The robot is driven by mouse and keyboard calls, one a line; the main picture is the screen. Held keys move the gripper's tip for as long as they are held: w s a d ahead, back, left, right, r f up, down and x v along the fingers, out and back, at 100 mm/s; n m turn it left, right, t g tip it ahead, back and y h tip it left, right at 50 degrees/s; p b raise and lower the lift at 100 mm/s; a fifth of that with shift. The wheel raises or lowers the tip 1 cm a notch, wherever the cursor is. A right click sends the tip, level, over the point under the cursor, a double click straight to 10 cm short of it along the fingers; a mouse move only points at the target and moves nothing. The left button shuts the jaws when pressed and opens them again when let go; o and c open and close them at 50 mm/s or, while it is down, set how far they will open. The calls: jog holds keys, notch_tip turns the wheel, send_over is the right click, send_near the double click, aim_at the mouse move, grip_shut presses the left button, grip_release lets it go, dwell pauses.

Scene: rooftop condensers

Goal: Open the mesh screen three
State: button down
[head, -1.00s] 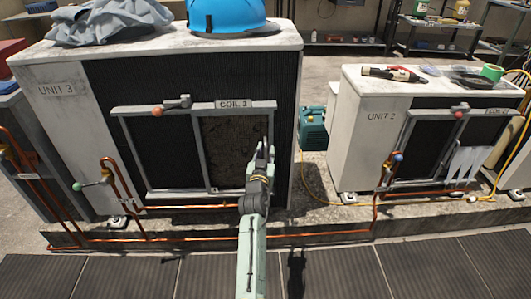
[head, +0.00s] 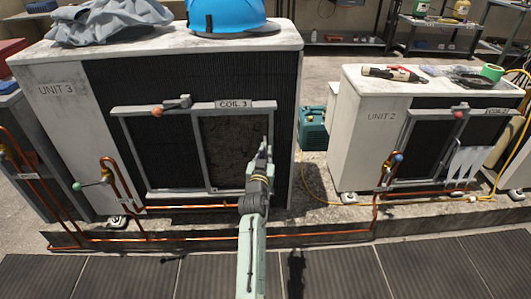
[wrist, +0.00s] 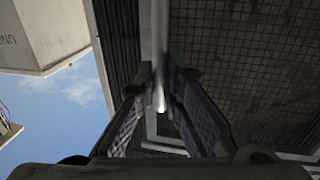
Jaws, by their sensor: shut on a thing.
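Mesh screen three (head: 235,155) is a grey-framed panel with a brownish mesh in the right half of the frame labelled COIL 3, on the front of unit 3. Its grid also fills the right of the wrist view (wrist: 250,60). My gripper (head: 265,150) is at the right edge of that frame. In the wrist view my gripper (wrist: 160,100) is shut on a pale upright bar (wrist: 160,40), with a textured finger on each side. An orange-knobbed lever (head: 157,112) sits on the top rail, left of the screen. The fingers partly hide the bar.
Copper pipes (head: 210,238) run low in front of unit 3, with a green-knobbed valve (head: 78,186) at left. Unit 2 (head: 375,140) stands to the right. A blue hard hat (head: 228,15) and grey cloth (head: 110,20) lie on top of unit 3.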

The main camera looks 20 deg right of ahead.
jog(key=w+a+b, duration=0.2)
jog(key=a+b, duration=0.3)
jog(key=a, duration=0.2)
jog(key=w+a+b, duration=0.2)
jog(key=a+b, duration=0.4)
jog(key=a, duration=0.2)
jog(key=w+a+b, duration=0.2)
jog(key=a+b, duration=0.4)
jog(key=a, duration=0.1)
jog(key=shift+w+a+f, duration=0.15)
jog(key=shift+w+a, duration=0.2)
jog(key=shift+a, duration=0.35)
jog(key=c, duration=1.7)
grip_release()
jog(key=v, duration=1.2)
